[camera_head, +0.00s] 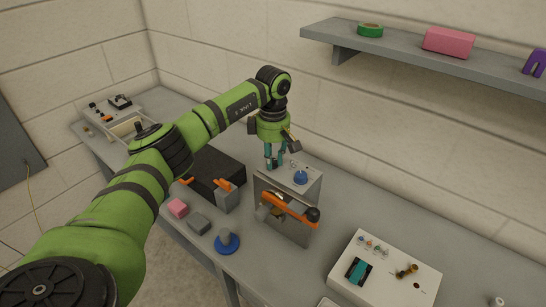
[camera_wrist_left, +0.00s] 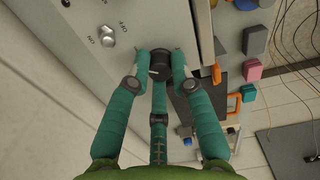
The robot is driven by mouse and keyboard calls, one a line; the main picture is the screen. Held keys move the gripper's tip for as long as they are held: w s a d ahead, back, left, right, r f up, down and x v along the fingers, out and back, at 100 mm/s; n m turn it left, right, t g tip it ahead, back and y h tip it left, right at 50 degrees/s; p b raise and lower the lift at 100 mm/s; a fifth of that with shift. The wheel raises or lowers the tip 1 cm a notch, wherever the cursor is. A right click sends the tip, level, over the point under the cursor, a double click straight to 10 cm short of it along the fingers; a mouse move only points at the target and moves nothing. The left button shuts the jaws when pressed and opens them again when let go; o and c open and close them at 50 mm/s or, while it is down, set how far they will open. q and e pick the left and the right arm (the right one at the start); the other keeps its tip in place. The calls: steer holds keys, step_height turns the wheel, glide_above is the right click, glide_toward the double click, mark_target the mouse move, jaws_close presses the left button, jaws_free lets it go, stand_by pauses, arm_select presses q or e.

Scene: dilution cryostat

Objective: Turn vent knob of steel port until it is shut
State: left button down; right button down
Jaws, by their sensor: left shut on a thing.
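The steel port (camera_head: 285,207) is a grey metal box on the bench, with an orange lever (camera_head: 290,208) on its front and a blue knob (camera_head: 300,177) on top. My left gripper (camera_head: 274,163) reaches down to the back left of its top. In the left wrist view, the teal fingers of my left gripper (camera_wrist_left: 162,66) are closed around a dark round knob (camera_wrist_left: 161,63), which looks like the vent knob. The fingers cover part of it, and its turned angle is hard to read. In the head view the fingers hide this knob. My right gripper is not in view.
A silver toggle (camera_wrist_left: 107,37) with on/off lettering sits beside the gripped knob. A white box with switches (camera_head: 384,272) stands at right. A wall shelf (camera_head: 430,62) hangs above.

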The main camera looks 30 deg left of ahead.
arm_select(q)
steer(key=n, duration=1.2)
steer(key=shift+n, duration=2.1)
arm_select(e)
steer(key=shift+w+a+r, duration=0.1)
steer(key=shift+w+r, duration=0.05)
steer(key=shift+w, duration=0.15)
arm_select(q)
steer(key=c, duration=1.1)
jaws_free()
